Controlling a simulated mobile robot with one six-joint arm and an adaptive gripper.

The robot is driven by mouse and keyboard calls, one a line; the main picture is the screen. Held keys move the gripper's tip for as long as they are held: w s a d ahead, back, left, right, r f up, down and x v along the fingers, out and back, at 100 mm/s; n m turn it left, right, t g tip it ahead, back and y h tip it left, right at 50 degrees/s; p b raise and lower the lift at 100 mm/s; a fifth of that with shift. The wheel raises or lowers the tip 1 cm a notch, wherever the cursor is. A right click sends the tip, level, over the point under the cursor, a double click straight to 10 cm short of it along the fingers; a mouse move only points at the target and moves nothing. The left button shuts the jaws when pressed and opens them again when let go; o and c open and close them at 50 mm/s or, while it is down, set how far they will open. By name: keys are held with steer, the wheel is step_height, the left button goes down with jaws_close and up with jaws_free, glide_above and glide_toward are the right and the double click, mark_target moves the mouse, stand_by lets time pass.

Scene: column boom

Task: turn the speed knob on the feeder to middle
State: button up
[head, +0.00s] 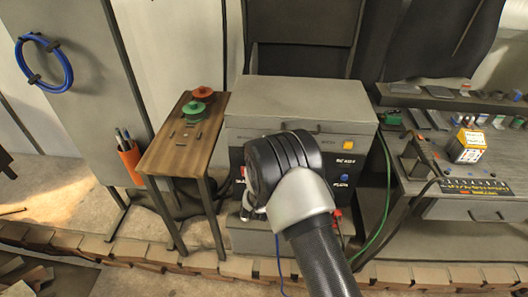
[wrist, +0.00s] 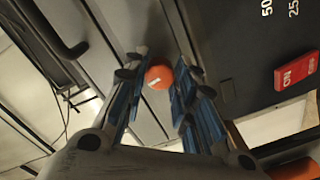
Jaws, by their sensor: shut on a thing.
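The wrist view shows an orange-red round knob (wrist: 159,77) with a short white mark on its face. My gripper (wrist: 163,72), with blue-padded fingers, is shut on it, one finger on either side. The mark looks slanted in the picture, and I cannot read the knob's scale or setting. In the head view, the grey machine (head: 300,100) with a dark front panel stands behind my arm. My wrist covers part of that front, and the knob and fingertips are hidden there.
The wrist view shows a red ON switch (wrist: 296,71) on the dark panel. A yellow knob (head: 348,144) and a blue knob (head: 344,178) show on the machine's front. A wooden side table (head: 180,150) stands left, a cluttered bench (head: 450,205) right, with cables between.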

steer(key=shift+m+b, duration=0.3)
steer(key=shift+m, duration=0.2)
stand_by(0.3)
steer(key=o, duration=1.1)
steer(key=s, duration=1.2)
steer(key=shift+r, duration=0.25)
